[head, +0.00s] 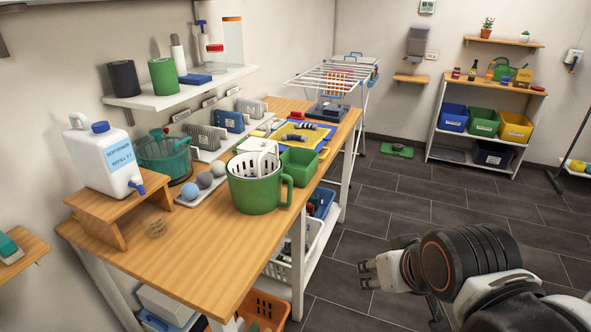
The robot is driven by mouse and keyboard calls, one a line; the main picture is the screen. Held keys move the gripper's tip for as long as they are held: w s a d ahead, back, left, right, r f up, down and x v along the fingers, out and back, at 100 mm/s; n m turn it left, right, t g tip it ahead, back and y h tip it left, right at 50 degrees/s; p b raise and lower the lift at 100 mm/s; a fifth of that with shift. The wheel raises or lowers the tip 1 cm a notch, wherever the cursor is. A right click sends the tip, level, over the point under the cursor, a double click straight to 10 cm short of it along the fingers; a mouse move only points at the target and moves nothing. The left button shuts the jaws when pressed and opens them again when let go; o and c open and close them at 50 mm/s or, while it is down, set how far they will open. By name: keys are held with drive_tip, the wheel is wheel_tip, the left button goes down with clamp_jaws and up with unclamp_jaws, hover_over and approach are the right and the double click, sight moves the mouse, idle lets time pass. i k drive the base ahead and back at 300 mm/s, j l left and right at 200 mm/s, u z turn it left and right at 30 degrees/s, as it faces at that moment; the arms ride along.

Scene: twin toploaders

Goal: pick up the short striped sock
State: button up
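Two dark striped, sock-like pieces lie on a yellow mat (318,137) with a blue border, towards the far end of the wooden table. One striped piece (306,126) lies farther back; the other striped piece (292,137) lies nearer, in front of it. They are too small here to tell surely which is the short sock. My gripper (364,275) is at the lower right, over the floor beyond the table's right side, well away from both pieces.
A green jug (258,190) and a green box (299,167) stand in front of the mat. The wooden table (215,240) also carries a softener canister (105,158) and a teal basket (164,152). A drying rack (328,78) stands behind.

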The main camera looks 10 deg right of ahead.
sight(305, 127)
drive_tip(key=i+l, duration=0.15)
drive_tip(key=i, duration=0.4)
drive_tip(key=i+l+u, duration=0.1)
drive_tip(key=i, duration=0.45)
drive_tip(key=i+l+u, duration=0.25)
drive_tip(key=i+l, duration=0.3)
drive_tip(key=i, duration=0.15)
drive_tip(key=i+j+z, duration=0.15)
